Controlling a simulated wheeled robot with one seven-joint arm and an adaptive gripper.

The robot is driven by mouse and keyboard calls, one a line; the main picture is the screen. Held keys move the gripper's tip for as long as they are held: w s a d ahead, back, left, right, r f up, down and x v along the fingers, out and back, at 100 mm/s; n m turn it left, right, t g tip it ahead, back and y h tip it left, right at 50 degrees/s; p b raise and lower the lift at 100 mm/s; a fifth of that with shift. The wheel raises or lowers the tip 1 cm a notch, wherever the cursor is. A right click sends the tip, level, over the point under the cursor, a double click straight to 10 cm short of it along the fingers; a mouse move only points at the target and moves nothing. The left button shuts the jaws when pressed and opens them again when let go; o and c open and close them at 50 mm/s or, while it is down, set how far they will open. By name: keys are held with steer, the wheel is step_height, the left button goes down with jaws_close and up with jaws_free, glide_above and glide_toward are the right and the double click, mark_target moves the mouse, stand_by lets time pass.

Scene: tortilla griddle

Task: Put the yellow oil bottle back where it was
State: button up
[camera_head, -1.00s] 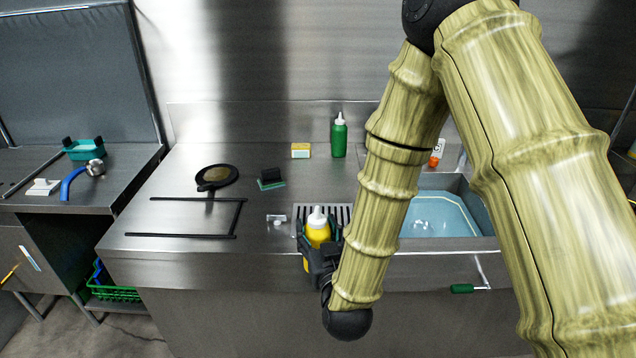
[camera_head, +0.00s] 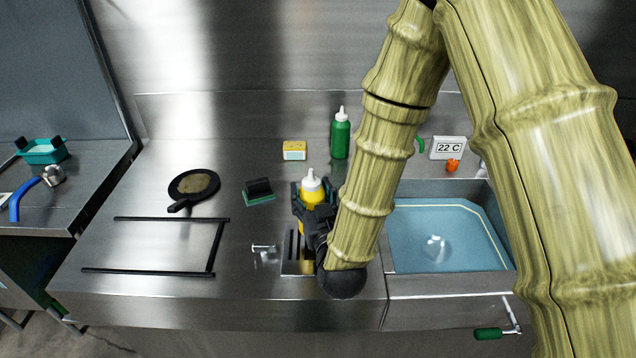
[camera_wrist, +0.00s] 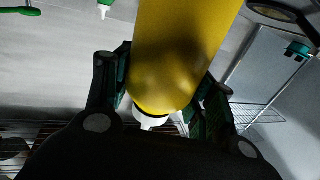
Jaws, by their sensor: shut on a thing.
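The yellow oil bottle (camera_head: 308,196) has a white nozzle cap and stands upright in my gripper (camera_head: 314,208) in the head view. My gripper is shut around the bottle's body, over the steel counter near the slotted drain plate (camera_head: 291,262). In the wrist view the yellow bottle (camera_wrist: 180,60) fills the middle, with the gripper fingers (camera_wrist: 165,95) on both sides of it. The bottle's lower part is hidden by the gripper in the head view, so I cannot tell whether its base touches anything.
A green bottle (camera_head: 340,137) and a yellow sponge (camera_head: 294,150) stand at the back. A dark scrubber (camera_head: 259,191), a black pan (camera_head: 194,186) and a black frame (camera_head: 214,247) lie to the left. The sink (camera_head: 440,235) is at right. Counter between pan and frame is clear.

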steer(key=w+f+p, duration=0.2)
steer(key=w+p, duration=0.1)
steer(key=w, duration=0.4)
steer(key=w+d+f+p, duration=0.1)
steer(key=w+p, duration=0.3)
steer(key=w, duration=0.4)
steer(key=shift+f, duration=0.9)
steer(key=shift+d+f, duration=0.1)
steer(key=shift+f, duration=0.1)
steer(key=o, duration=1.6)
steer(key=shift+c, duration=0.2)
steer(key=shift+r, duration=0.15)
